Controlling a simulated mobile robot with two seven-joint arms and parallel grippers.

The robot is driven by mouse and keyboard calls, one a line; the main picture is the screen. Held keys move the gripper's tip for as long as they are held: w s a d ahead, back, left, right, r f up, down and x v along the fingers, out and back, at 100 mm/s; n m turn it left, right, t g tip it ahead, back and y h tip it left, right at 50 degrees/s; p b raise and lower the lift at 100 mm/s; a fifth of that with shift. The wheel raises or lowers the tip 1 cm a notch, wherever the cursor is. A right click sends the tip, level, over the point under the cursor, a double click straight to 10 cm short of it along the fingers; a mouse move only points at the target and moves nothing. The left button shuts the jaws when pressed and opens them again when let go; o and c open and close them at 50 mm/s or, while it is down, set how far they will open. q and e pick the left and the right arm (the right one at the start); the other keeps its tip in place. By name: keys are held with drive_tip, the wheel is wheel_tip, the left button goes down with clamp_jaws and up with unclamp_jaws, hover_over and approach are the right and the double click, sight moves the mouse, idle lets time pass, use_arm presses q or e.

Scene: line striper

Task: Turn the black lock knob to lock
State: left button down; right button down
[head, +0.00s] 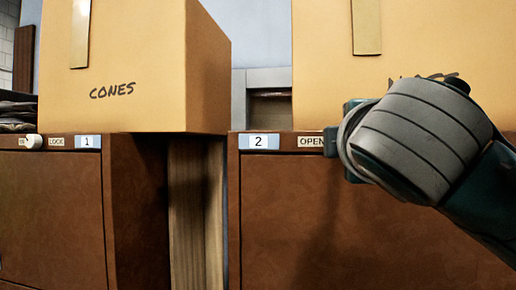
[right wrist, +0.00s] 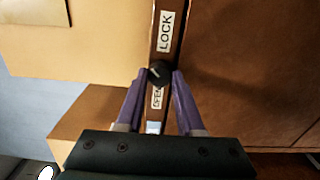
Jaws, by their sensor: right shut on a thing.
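The black lock knob (right wrist: 159,73) sits on the brown cabinet's top rail between the OPEN label (right wrist: 156,98) and the LOCK label (right wrist: 165,31) in the right wrist view. A small pale mark shows on its face; its exact direction is hard to read. My right gripper (right wrist: 157,84) is shut on the knob, with a purple finger on each side. In the head view my right arm and hand cover the knob and the LOCK label, and the OPEN label (head: 312,141) shows just left of the hand. My left gripper is not in view.
Cabinet 2 (head: 260,215) carries a large cardboard box (head: 420,45) close above the rail. Cabinet 1 (head: 50,215), with a white knob (head: 34,141), stands at left under a box marked CONES (head: 115,55). A gap with wooden boards (head: 195,215) separates the cabinets.

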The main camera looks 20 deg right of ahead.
drive_tip(key=shift+m, duration=0.3)
drive_tip(key=c, duration=0.5)
unclamp_jaws()
drive_tip(key=b+v, duration=0.2)
drive_tip(key=v, duration=0.8)
drive_tip(key=shift+b, duration=0.35)
drive_tip(key=shift+f, duration=0.1)
